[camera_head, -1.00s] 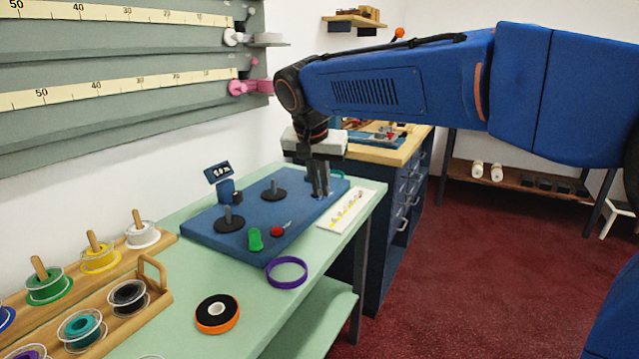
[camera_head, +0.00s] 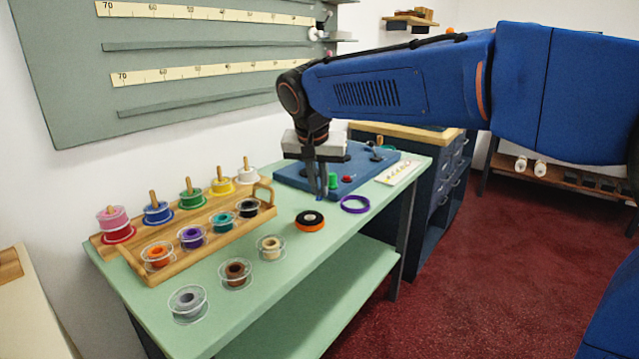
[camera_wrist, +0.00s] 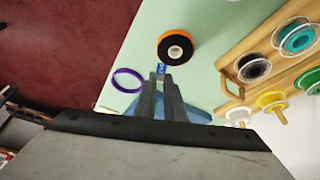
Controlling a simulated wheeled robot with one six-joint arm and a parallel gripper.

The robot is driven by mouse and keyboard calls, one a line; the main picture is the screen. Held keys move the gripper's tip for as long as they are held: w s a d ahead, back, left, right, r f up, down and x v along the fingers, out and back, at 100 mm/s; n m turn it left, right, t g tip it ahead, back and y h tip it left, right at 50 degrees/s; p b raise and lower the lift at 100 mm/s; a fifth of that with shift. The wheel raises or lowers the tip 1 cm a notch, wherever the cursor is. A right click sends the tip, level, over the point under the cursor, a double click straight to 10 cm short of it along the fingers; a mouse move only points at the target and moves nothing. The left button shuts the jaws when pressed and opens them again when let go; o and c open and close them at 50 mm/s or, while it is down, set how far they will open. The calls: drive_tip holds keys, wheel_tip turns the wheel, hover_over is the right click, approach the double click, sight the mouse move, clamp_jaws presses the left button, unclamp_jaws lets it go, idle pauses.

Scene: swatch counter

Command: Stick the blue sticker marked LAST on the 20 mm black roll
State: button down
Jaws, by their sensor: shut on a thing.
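My gripper (camera_head: 320,193) is shut on a small blue sticker (camera_wrist: 161,70) with pale lettering too small to read for sure. The sticker sticks out past the fingertips in the wrist view and shows as a blue speck in the head view. A wide black roll (camera_head: 309,217) with a white core lies flat on the counter, with an orange band around its lower edge. It also shows in the wrist view (camera_wrist: 178,39), just beyond the sticker and apart from it. A black spool (camera_head: 248,206) sits in the wooden rack. No width marking is readable on either.
A purple ring (camera_head: 355,204) lies right of the black roll. The blue board (camera_head: 290,178) with a green piece (camera_head: 332,181) is behind. The wooden rack (camera_head: 183,257) holds several spools; loose spools (camera_head: 187,303) line the front left counter.

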sight(319, 199)
drive_tip(key=shift+f, duration=2.4)
drive_tip(key=shift+f, duration=0.4)
idle(0.4)
drive_tip(key=c, duration=1.8)
unclamp_jaws()
drive_tip(key=shift+o, duration=0.2)
drive_tip(key=shift+r, duration=3.5)
